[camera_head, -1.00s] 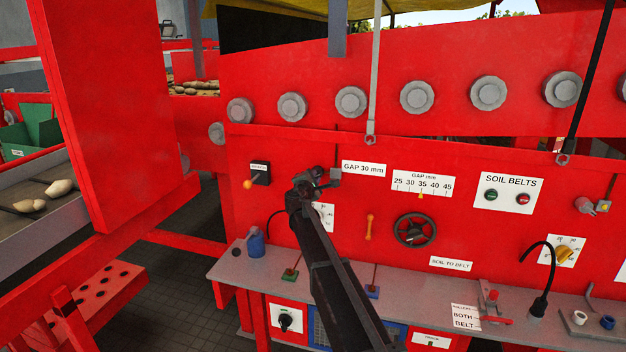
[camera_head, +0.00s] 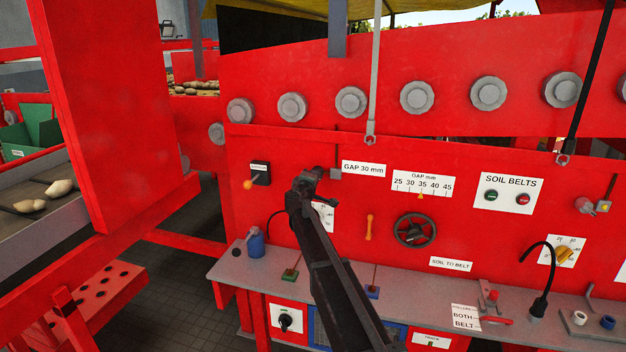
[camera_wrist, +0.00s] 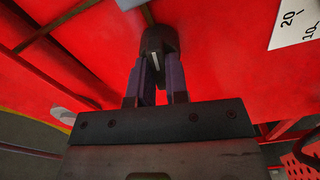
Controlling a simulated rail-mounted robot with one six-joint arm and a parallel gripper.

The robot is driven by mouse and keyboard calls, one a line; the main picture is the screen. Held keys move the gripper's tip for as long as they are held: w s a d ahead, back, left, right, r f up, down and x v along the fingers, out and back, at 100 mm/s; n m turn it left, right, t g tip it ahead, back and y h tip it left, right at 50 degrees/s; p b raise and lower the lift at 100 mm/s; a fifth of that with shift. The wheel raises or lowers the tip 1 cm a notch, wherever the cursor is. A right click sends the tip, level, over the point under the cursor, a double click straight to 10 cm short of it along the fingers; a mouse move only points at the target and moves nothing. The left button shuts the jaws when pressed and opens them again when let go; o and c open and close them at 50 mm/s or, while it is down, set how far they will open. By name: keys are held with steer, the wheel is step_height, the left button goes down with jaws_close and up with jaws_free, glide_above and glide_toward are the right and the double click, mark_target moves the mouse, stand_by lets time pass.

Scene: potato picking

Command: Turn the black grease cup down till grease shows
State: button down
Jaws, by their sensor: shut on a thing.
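The black grease cup (camera_wrist: 158,40) shows in the wrist view at the top centre, a dark round cap with a pale mark on it. My gripper (camera_wrist: 155,75) is shut on it, with one finger on each side. In the head view my gripper (camera_head: 310,180) is at the red panel, left of the GAP 30 mm label, and hides the cup. A small grey block (camera_head: 336,174) on the panel is just right of the gripper. I see no grease, though the cup's far side is hidden.
Near my gripper are a black switch box (camera_head: 260,172) with an orange-tipped lever on the left and a dial plate (camera_head: 325,215) partly behind my arm. A black handwheel (camera_head: 414,230) is to the right. The grey shelf (camera_head: 228,270) below carries a blue container (camera_head: 256,246).

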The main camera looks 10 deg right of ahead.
steer(key=shift+m, duration=1.8)
steer(key=c, duration=1.1)
jaws_free()
steer(key=v, duration=1)
steer(key=shift+s+a, duration=0.2)
steer(key=shift+s, duration=0.15)
